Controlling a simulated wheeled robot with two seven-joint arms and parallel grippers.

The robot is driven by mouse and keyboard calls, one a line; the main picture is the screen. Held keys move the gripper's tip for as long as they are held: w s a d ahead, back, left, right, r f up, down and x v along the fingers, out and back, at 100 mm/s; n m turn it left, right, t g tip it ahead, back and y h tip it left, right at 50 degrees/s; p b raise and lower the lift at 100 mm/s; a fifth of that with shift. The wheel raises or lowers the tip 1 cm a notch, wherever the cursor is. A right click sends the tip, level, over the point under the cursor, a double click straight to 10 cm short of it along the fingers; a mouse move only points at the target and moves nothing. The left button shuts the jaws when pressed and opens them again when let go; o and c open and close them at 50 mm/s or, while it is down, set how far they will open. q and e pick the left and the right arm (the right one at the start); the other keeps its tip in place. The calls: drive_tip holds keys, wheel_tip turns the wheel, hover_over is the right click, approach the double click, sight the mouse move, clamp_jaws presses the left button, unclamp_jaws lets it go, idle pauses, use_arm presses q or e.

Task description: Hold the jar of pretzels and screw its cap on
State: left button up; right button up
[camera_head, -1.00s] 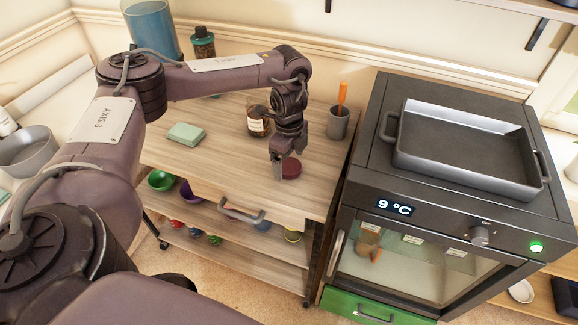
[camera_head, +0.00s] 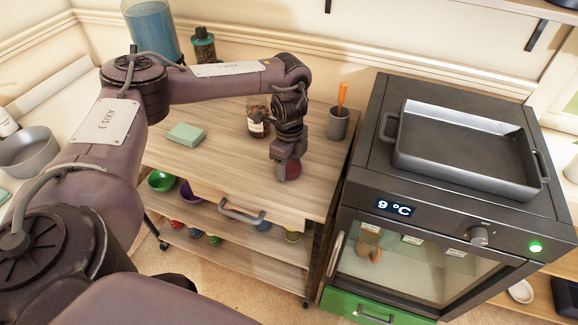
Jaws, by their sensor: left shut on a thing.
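The jar of pretzels (camera_head: 257,121) stands upright on the wooden cart top, just left of and behind my left gripper, which hides part of it. Its top shows no cap that I can make out. The dark red cap (camera_head: 293,170) is near the cart's front right part. My left gripper (camera_head: 287,172) points down and is shut on the cap, its fingers hiding part of it. I cannot tell whether the cap still touches the cart top. My right gripper is not in view.
A grey cup with an orange-handled tool (camera_head: 338,124) stands right of the gripper. A green sponge-like block (camera_head: 185,134) lies to the left. A dark bottle (camera_head: 204,46) and blue container (camera_head: 151,30) stand behind. The oven with a tray (camera_head: 465,150) is at right.

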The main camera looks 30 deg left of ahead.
sight(290, 166)
use_arm(q)
drive_tip(key=shift+r, duration=0.1)
drive_tip(key=shift+r, duration=0.3)
wheel_tip(290, 166, up, 5)
drive_tip(key=shift+f, duration=0.2)
wheel_tip(290, 166, up, 15)
drive_tip(key=p, duration=0.5)
drive_tip(key=shift+f, duration=0.2)
drive_tip(key=s+d+f+n, duration=0.1)
drive_tip(key=s+d+n, duration=0.2)
drive_tip(key=d+n, duration=0.4)
drive_tip(key=s+d+n, duration=0.3)
drive_tip(key=d+n, duration=0.4)
drive_tip(key=n, duration=0.3)
drive_tip(key=shift+s+f+n, duration=0.25)
drive_tip(key=shift+f+n, duration=0.05)
drive_tip(key=shift+f, duration=0.1)
drive_tip(key=shift+a, duration=0.1)
